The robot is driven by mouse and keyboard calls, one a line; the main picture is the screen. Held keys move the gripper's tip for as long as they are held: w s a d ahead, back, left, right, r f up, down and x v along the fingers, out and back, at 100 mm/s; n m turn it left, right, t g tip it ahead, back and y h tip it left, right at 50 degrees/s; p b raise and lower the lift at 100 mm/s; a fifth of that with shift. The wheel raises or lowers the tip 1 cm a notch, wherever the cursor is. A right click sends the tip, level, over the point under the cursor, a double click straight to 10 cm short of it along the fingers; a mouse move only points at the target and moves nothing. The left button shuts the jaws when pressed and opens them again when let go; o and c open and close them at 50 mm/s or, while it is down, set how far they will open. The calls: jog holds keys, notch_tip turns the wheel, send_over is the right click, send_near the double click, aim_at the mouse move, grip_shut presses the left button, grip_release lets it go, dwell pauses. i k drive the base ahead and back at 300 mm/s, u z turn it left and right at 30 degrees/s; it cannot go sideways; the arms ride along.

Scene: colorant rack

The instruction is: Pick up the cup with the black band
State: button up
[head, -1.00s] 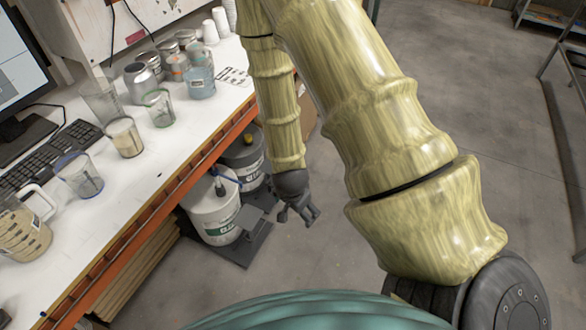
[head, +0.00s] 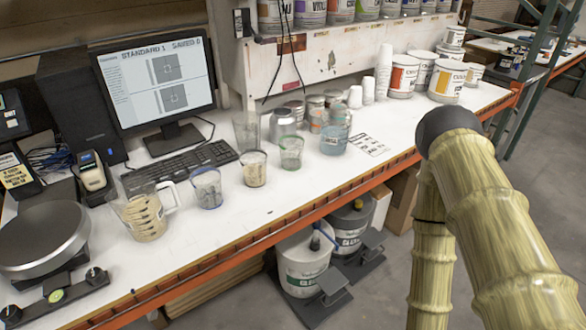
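A small clear cup with a dark, seemingly black band at its rim (head: 254,172) stands upright on the white bench (head: 290,193), with beige contents. To its left is a cup with a blue band (head: 207,190). To its right is a cup with a green band (head: 291,155). A clear cup with blue contents (head: 334,142) stands further right, and a taller clear cup (head: 246,130) stands behind. My gripper is out of the picture; only my arm shows, at the right, apart from the cups.
A measuring jug (head: 146,220) stands left of the cups, with a keyboard (head: 180,166) and monitor (head: 157,72) behind. Metal cans (head: 283,124) and stacked white cups (head: 384,70) are at the back. The front strip of the bench is mostly clear. Buckets (head: 303,262) stand below its orange edge.

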aim_at(253, 160)
jog(key=z, duration=1.95)
jog(key=k, duration=1.45)
jog(key=u, duration=2.05)
jog(key=i, duration=0.5)
jog(key=z, duration=0.05)
